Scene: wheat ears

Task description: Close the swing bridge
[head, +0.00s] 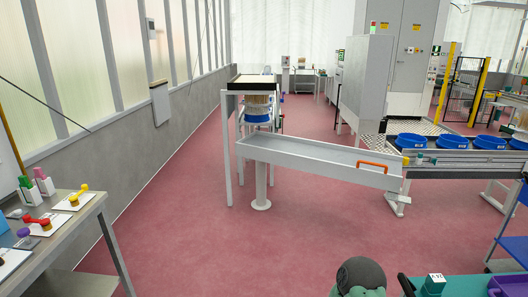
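The swing bridge (310,162) is a long grey trough with raised side walls. It stands on a round white post (261,188) near its left end. An orange handle (372,164) sits near its right end. That right end lies just in front of the left end of the conveyor (450,157), and the trough slants toward me rather than lining up with it. I cannot tell whether the two touch. The bridge's left end is beside a tall grey stand (228,150). Neither of my grippers shows in the head view.
Blue tubs (411,140) sit on the conveyor. A side table (60,225) with coloured tools stands at the left. A dark grey dome (360,272) and a teal surface (460,284) are at the bottom edge. The red floor (220,250) before the bridge is clear.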

